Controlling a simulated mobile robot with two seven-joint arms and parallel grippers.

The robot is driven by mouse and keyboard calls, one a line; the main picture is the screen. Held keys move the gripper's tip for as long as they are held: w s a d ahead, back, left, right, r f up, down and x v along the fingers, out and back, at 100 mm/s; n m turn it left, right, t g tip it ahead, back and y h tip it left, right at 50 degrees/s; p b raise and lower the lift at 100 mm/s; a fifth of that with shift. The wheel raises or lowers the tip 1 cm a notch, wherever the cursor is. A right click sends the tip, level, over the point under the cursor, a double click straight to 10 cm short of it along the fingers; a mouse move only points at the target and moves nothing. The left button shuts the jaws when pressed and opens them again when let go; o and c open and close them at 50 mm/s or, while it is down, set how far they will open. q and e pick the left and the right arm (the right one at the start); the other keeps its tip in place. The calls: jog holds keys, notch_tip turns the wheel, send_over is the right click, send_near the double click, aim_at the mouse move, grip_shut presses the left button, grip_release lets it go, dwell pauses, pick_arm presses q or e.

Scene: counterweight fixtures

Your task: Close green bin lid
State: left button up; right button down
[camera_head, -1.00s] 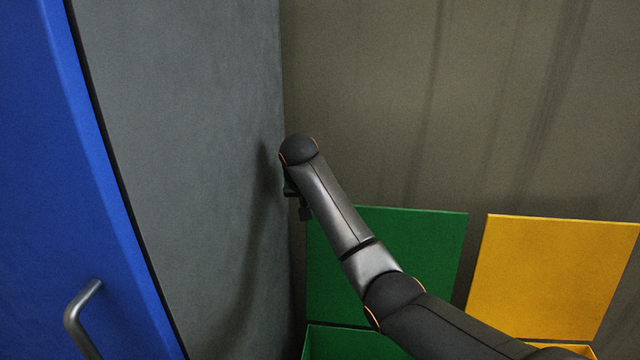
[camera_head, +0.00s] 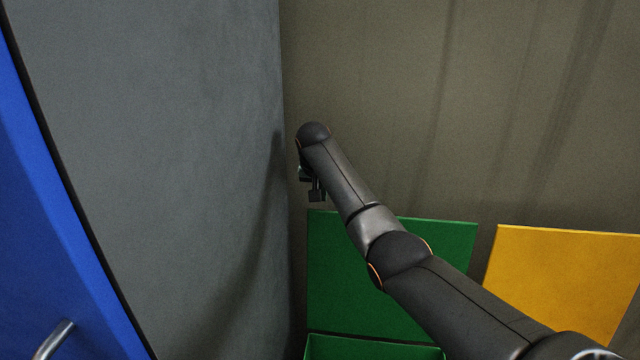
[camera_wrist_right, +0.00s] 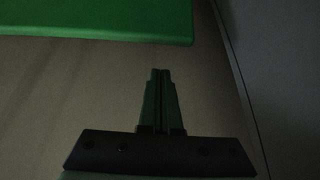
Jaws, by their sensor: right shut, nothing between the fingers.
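The green lid (camera_head: 335,265) stands open and upright against the back wall in the head view. The rim of the green bin (camera_head: 375,348) shows below it at the bottom edge. My right gripper (camera_head: 317,196) is above the lid's top left corner, with my arm crossing in front of the lid. In the right wrist view the gripper (camera_wrist_right: 160,75) is shut with its fingers together and nothing between them. The lid's green edge (camera_wrist_right: 100,22) shows at the top of that view, apart from the fingertips. My left gripper is not in view.
A yellow lid (camera_head: 565,285) stands open to the right of the green one. A grey side panel (camera_head: 150,150) rises close on the left, beside a blue door (camera_head: 50,260) with a metal handle (camera_head: 55,340). The back wall (camera_head: 450,110) is bare above the lids.

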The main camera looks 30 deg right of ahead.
jog(key=shift+s+a+p, duration=0.7)
jog(key=shift+s+a, duration=0.5)
jog(key=shift+s, duration=0.15)
